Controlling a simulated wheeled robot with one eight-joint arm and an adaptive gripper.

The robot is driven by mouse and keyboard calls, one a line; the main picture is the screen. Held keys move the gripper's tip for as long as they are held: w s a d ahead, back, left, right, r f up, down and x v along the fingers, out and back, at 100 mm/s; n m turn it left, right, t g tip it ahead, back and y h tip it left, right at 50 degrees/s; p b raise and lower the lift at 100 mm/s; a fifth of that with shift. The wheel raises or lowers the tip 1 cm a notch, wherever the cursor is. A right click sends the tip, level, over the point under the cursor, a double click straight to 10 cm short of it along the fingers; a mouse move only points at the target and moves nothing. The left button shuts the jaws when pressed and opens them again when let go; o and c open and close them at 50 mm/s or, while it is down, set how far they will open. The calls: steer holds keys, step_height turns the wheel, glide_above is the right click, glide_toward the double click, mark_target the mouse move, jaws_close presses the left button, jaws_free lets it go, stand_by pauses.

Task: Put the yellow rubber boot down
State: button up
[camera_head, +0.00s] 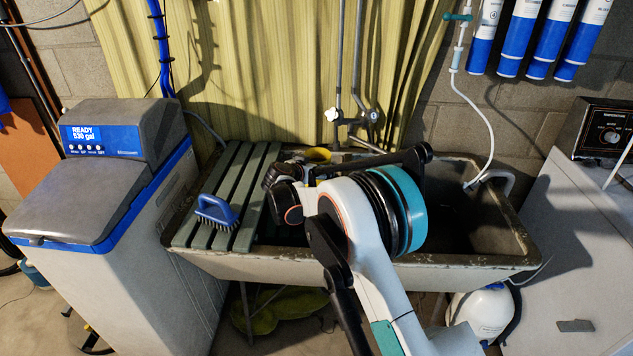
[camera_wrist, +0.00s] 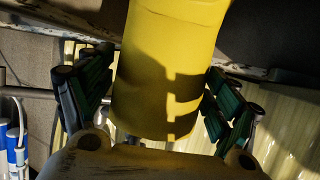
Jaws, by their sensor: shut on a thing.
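The yellow rubber boot (camera_wrist: 168,70) fills the middle of the wrist view, between the dark green-padded fingers of my gripper (camera_wrist: 160,105), which is shut on it. In the head view only a small yellow part of the boot (camera_head: 318,154) shows behind my arm, above the back of the stone sink (camera_head: 440,268). My arm hides most of the boot and the gripper there. I cannot tell whether the boot touches anything below it.
A slatted green drainboard (camera_head: 235,165) covers the sink's left side, with a blue brush (camera_head: 217,212) on it. A water softener (camera_head: 110,190) stands left. Taps (camera_head: 355,118) and a yellow curtain (camera_head: 260,60) are behind. The basin's right part looks empty.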

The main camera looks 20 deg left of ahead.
steer(key=shift+f+b, duration=0.85)
steer(key=shift+f, duration=1.5)
steer(key=shift+r, duration=0.1)
steer(key=o, duration=1.9)
steer(key=shift+s+r, duration=0.2)
steer(key=shift+s, duration=0.15)
steer(key=p+v, duration=0.4)
steer(key=v, duration=0.7)
steer(key=shift+s, duration=0.1)
